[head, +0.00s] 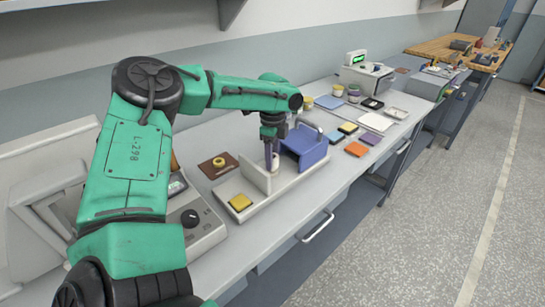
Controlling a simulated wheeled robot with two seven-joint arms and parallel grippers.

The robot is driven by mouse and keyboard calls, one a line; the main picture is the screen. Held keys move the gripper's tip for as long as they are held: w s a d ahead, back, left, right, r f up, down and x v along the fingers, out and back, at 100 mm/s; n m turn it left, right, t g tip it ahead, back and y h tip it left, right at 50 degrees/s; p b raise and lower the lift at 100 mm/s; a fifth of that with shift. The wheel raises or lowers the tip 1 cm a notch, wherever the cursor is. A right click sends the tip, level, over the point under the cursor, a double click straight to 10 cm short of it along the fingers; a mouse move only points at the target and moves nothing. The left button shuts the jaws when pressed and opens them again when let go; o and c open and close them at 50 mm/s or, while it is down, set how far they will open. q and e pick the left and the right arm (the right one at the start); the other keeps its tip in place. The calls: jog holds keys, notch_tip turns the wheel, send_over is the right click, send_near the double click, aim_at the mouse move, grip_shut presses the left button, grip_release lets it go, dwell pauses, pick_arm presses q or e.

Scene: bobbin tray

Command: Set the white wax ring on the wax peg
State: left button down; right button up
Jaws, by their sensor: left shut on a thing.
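My left gripper (271,165) points down into the light grey bobbin tray (258,208), between its upright grey wall and a blue-violet block. It is shut on a small whitish thing, which looks like the white wax ring (275,161). The ring is mostly hidden by the fingers and small in view. I cannot make out the wax peg, and cannot tell whether the ring touches anything below. My right gripper is not in view.
The blue-violet block (308,145) stands in the tray right of my gripper. A brown plate with a yellow ring (219,162) is behind. A grey device with a knob (193,222) stands left. Several coloured pads lie beyond.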

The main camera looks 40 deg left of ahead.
pick_arm(q)
jog(key=shift+r+p, duration=0.1)
jog(key=shift+p, duration=0.35)
dwell(0.8)
jog(key=shift+f, duration=0.2)
jog(key=shift+f+b, duration=0.3)
jog(key=shift+f+b, duration=0.35)
jog(key=shift+f, duration=0.15)
jog(key=shift+c, duration=1.4)
grip_release()
notch_tip(320, 180, up, 14)
jog(key=shift+r+b, duration=0.25)
jog(key=shift+b, duration=0.05)
